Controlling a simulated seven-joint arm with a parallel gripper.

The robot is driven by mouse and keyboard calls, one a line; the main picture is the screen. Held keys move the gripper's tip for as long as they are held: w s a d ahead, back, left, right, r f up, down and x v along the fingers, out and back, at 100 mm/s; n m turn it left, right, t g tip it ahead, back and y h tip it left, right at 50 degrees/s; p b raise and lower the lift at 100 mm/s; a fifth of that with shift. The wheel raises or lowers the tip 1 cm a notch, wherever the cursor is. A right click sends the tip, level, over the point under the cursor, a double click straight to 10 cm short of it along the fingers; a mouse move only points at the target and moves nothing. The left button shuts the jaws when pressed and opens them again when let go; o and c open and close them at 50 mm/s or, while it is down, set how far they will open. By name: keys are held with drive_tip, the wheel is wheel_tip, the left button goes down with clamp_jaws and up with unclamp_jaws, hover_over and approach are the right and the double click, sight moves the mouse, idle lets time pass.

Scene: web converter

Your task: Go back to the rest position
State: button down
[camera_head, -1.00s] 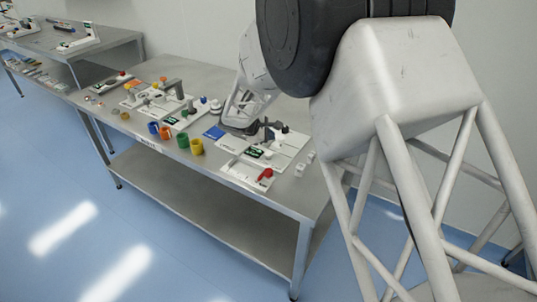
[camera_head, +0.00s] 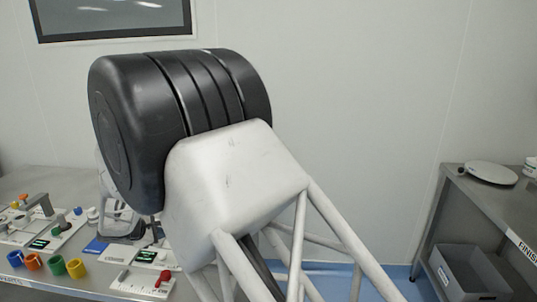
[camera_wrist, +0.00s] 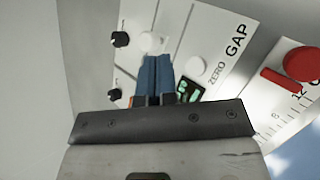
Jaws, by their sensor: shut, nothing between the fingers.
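My gripper (camera_wrist: 155,62) shows in the wrist view with its two blue fingers pressed together and nothing between them. It hangs over a white panel (camera_wrist: 215,28) marked GAP and ZERO. The panel has black knobs (camera_wrist: 120,40), pale round buttons and a green display (camera_wrist: 190,90) partly covered by my gripper. In the head view my arm hides much of the panel (camera_head: 122,252), and the fingertips cannot be made out there. Whether the fingers touch the panel cannot be told.
A white unit with a red knob (camera_head: 164,278) lies at the front of the workbench (camera_head: 50,182). Blue, orange, green and yellow cups (camera_head: 76,268) stand to the left. A blue block (camera_head: 96,245) lies beside the panel. A FINISH table (camera_head: 510,205) with a grey bin (camera_head: 468,272) below is at right.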

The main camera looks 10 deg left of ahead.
drive_tip(key=d+r+m+g, duration=0.1)
drive_tip(key=d+r+m, duration=0.3)
drive_tip(key=d, duration=0.6)
drive_tip(key=s+d+r+m+g, duration=0.1)
drive_tip(key=d+r, duration=0.5)
drive_tip(key=d, duration=0.4)
drive_tip(key=d+r+m+g, duration=0.25)
drive_tip(key=d+r, duration=0.25)
drive_tip(key=d, duration=0.5)
drive_tip(key=s+d+r+m, duration=0.3)
drive_tip(key=s+d, duration=0.2)
drive_tip(key=d, duration=0.4)
drive_tip(key=s+d+r+m, duration=0.3)
drive_tip(key=s+d, duration=0.2)
drive_tip(key=d, duration=0.4)
drive_tip(key=s+d+m+y, duration=0.1)
drive_tip(key=s+d+m, duration=0.2)
drive_tip(key=s, duration=0.5)
drive_tip(key=s+d+m+g+y, duration=0.1)
drive_tip(key=s+d+m, duration=0.1)
drive_tip(key=s+d, duration=0.4)
drive_tip(key=s+d+m+y, duration=0.1)
drive_tip(key=s+d+m, duration=0.2)
drive_tip(key=s, duration=0.7)
drive_tip(key=shift+d+m+y, duration=0.35)
drive_tip(key=shift+d+y, duration=0.05)
drive_tip(key=shift+d, duration=0.75)
